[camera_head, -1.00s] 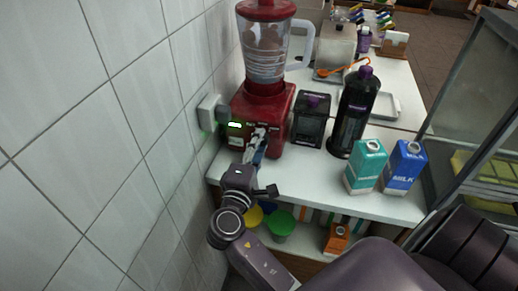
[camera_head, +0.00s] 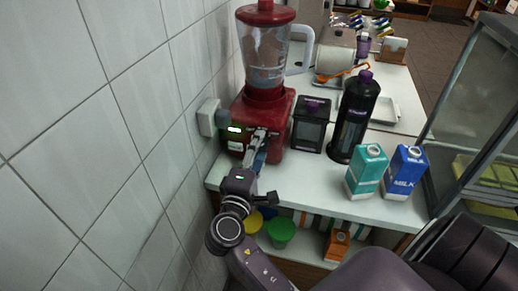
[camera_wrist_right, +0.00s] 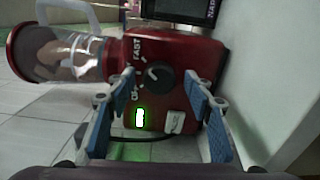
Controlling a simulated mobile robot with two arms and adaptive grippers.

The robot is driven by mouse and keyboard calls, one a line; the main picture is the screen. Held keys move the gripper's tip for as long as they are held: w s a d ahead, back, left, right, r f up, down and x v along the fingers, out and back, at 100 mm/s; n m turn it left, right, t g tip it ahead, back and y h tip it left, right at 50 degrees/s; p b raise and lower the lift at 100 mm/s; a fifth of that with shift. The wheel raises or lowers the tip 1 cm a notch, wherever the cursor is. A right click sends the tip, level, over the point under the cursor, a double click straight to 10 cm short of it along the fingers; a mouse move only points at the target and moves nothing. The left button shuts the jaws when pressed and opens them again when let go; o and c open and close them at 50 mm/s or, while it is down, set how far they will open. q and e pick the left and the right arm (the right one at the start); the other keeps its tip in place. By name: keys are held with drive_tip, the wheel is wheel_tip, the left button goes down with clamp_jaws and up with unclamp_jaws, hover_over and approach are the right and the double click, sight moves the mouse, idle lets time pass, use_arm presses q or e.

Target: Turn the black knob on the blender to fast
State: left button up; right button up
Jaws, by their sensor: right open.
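The blender (camera_head: 266,98) has a red base and a clear jug with a handle, and stands upright on the white counter against the tiled wall. In the right wrist view the blender base (camera_wrist_right: 187,55) appears sideways. Its black knob (camera_wrist_right: 159,76) has a pale mark, with OFF and FAST lettering beside it. A green-lit display (camera_wrist_right: 140,117) and a pale switch (camera_wrist_right: 174,122) are near the knob. My right gripper (camera_head: 259,139) is open in front of the base, its fingers (camera_wrist_right: 160,82) on either side of the knob, apparently not gripping it. My left gripper is not in view.
A black box (camera_head: 311,124) and a dark bottle (camera_head: 353,117) stand right of the blender. A teal carton (camera_head: 366,172) and a blue milk carton (camera_head: 404,172) stand near the front edge. A wall socket (camera_head: 209,117) is close on the left.

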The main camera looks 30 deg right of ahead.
drive_tip(key=shift+s+a, duration=0.1)
drive_tip(key=shift+a, duration=0.1)
drive_tip(key=v, duration=0.7)
drive_tip(key=shift+s, duration=0.1)
idle(0.3)
